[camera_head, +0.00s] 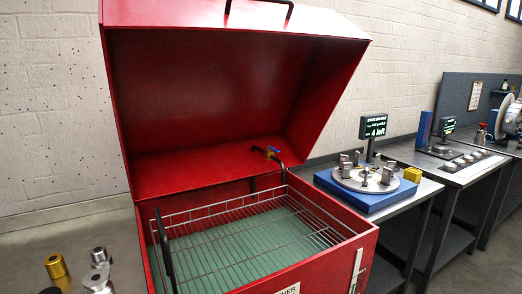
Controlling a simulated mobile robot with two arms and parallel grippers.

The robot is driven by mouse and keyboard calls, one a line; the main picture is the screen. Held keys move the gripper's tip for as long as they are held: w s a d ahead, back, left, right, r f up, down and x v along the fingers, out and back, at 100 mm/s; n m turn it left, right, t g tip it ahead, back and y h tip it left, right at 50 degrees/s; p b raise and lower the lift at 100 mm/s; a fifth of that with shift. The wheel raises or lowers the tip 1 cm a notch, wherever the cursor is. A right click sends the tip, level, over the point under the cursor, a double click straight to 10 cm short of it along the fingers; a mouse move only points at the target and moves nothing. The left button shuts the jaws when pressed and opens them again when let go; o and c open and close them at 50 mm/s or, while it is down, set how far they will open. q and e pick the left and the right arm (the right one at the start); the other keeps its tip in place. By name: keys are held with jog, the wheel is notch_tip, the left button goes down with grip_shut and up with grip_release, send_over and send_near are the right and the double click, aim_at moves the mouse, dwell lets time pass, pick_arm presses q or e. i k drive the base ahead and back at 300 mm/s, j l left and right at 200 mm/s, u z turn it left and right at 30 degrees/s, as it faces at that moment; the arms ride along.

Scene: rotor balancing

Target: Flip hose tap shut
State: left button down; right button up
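The hose tap (268,152) is at the back of the open red parts washer (365,245), just under the raised lid. Neither of my grippers is in view.
The red lid (235,100) stands raised over the washer. A wire basket (195,213) sits in the tub, with a black upright bar (165,250) at its left. Metal parts (97,257) stand at lower left. A blue balancing rig (365,198) is on the right bench.

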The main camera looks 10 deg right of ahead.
aim_at(269, 148)
jog(key=i+l+z, duration=0.1)
jog(key=l, duration=0.35)
jog(key=i+l+z, duration=0.1)
jog(key=l, duration=0.3)
jog(key=i+l+z, duration=0.1)
jog(key=i+l, duration=0.2)
jog(key=i+l+z, duration=0.1)
jog(key=l, duration=0.4)
jog(key=i+l+z, duration=0.1)
jog(key=i+l, duration=0.2)
jog(key=l, duration=0.1)
